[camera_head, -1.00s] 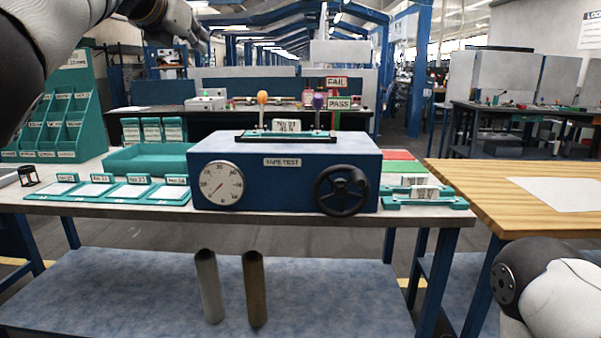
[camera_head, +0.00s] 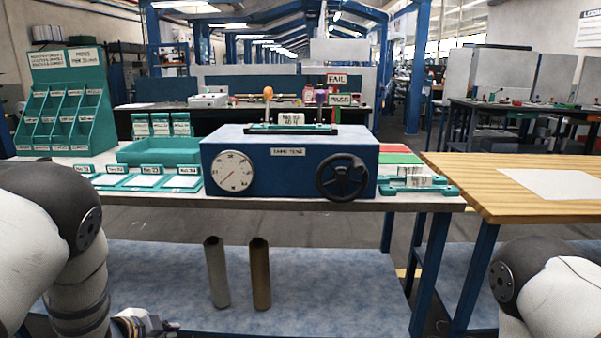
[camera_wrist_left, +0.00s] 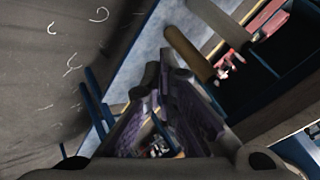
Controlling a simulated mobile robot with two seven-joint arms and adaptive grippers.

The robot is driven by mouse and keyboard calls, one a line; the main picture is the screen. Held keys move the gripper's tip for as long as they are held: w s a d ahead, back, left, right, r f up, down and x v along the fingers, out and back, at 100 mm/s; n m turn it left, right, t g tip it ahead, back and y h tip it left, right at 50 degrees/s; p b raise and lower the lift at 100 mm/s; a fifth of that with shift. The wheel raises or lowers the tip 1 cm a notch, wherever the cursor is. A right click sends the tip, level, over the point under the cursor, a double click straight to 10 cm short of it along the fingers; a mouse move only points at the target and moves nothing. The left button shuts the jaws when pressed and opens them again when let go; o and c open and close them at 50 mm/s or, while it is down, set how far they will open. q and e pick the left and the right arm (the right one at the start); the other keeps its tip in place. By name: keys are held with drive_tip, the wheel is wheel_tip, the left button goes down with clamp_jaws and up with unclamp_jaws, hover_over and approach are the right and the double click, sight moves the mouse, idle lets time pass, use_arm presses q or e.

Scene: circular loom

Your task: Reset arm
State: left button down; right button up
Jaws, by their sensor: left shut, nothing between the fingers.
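My left arm (camera_head: 75,255) hangs down at the lower left of the head view, in front of the workbench. My left gripper (camera_wrist_left: 163,68) shows in the left wrist view, its dark fingers together with nothing held between them. It points down toward the area below the bench, clear of the things on the bench top. My right arm (camera_head: 545,285) shows at the lower right of the head view, but its gripper is out of the picture.
The bench carries a blue tester (camera_head: 290,160) with dial and handwheel, a teal tray (camera_head: 160,152), labelled plates and a teal rack (camera_head: 68,110). Two tubes (camera_head: 216,272) stand on the lower shelf. A wooden table (camera_head: 500,190) is at the right.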

use_arm(q)
drive_tip(key=s+d+f+n+g, duration=0.1)
drive_tip(key=s+f+n+g, duration=0.2)
drive_tip(key=s, duration=0.5)
drive_tip(key=s+d+f+n+y, duration=0.15)
drive_tip(key=s+f, duration=0.25)
drive_tip(key=s, duration=0.4)
drive_tip(key=s+d+f+n+g+h, duration=0.15)
drive_tip(key=s+f+n, duration=0.25)
drive_tip(key=s, duration=0.4)
drive_tip(key=s+d+r+n+g+y, duration=0.1)
drive_tip(key=s+n+g, duration=0.3)
drive_tip(key=s, duration=1.4)
drive_tip(key=shift+d+r+g, duration=0.5)
drive_tip(key=shift+g, duration=0.05)
drive_tip(key=shift+w, duration=0.1)
